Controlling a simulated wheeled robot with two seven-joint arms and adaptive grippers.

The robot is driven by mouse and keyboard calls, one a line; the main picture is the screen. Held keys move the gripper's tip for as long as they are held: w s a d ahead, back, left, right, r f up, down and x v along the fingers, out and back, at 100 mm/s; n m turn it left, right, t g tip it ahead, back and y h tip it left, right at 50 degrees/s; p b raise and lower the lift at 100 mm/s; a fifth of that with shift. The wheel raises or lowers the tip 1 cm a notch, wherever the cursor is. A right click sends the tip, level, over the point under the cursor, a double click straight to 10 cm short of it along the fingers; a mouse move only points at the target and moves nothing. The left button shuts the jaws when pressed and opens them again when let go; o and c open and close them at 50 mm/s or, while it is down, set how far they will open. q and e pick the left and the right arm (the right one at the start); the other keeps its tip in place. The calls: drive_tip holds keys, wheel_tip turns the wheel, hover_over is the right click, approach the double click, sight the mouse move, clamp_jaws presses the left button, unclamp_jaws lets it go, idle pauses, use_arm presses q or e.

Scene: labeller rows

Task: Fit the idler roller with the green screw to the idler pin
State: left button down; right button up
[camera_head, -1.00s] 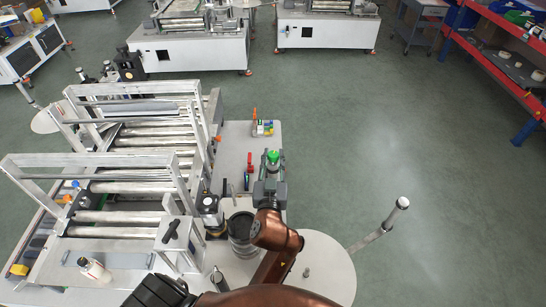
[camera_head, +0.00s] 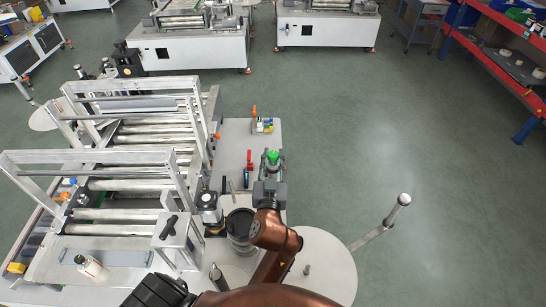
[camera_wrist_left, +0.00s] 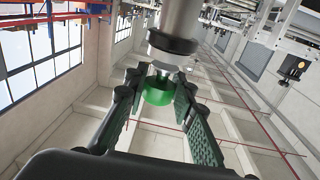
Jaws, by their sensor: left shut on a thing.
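My left gripper (camera_head: 272,168) points away from me over the machine table's right edge. It is shut on the idler roller near its green screw (camera_head: 273,156). In the left wrist view the green screw (camera_wrist_left: 159,90) shows between the two fingers. The grey metal roller (camera_wrist_left: 180,20) with its dark collar extends past it; the head view mostly hides the roller. I cannot tell the idler pin for certain. A short pin (camera_head: 307,269) stands on the round white disc, and a thin pin (camera_head: 232,187) shows left of the gripper. My right gripper is not in view.
The labeller's roller frames (camera_head: 100,185) fill the left. A dark cylinder (camera_head: 240,228) stands close left of my arm. A post-ended arm (camera_head: 385,222) juts right.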

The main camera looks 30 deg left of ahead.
use_arm(q)
drive_tip(key=shift+s+d+f+n+g+h+b, duration=0.1)
drive_tip(key=shift+d+f+n+g+b, duration=0.2)
drive_tip(key=shift+d+f, duration=0.3)
drive_tip(key=shift+s+d+f+n+g+h+b, duration=0.1)
drive_tip(key=shift+d+f+n+b, duration=0.25)
drive_tip(key=shift+f, duration=0.5)
drive_tip(key=shift+d+f+n+g+h+b, duration=0.1)
drive_tip(key=shift+d+f+n+g+b, duration=0.1)
drive_tip(key=shift+d+f+n, duration=0.4)
drive_tip(key=shift+a+f+b, duration=0.1)
drive_tip(key=shift+f+b, duration=1.65)
drive_tip(key=shift+f, duration=0.5)
wheel_tip(320, 180, down, 8)
drive_tip(key=b, duration=0.6)
drive_tip(key=shift+r, duration=0.2)
idle(0.5)
drive_tip(key=c, duration=1.5)
unclamp_jaws()
drive_tip(key=shift+s, duration=0.1)
drive_tip(key=shift+s+r+m+t, duration=0.3)
drive_tip(key=shift+s+m, duration=0.3)
drive_tip(key=shift+s, duration=0.55)
drive_tip(key=shift+s+r+m+t, duration=0.2)
drive_tip(key=shift+s+m, duration=0.35)
drive_tip(key=shift+s, duration=0.55)
drive_tip(key=shift+s+r+m+t, duration=0.2)
drive_tip(key=shift+s+r+m, duration=0.3)
drive_tip(key=shift+s, duration=0.65)
drive_tip(key=shift+f, duration=0.15)
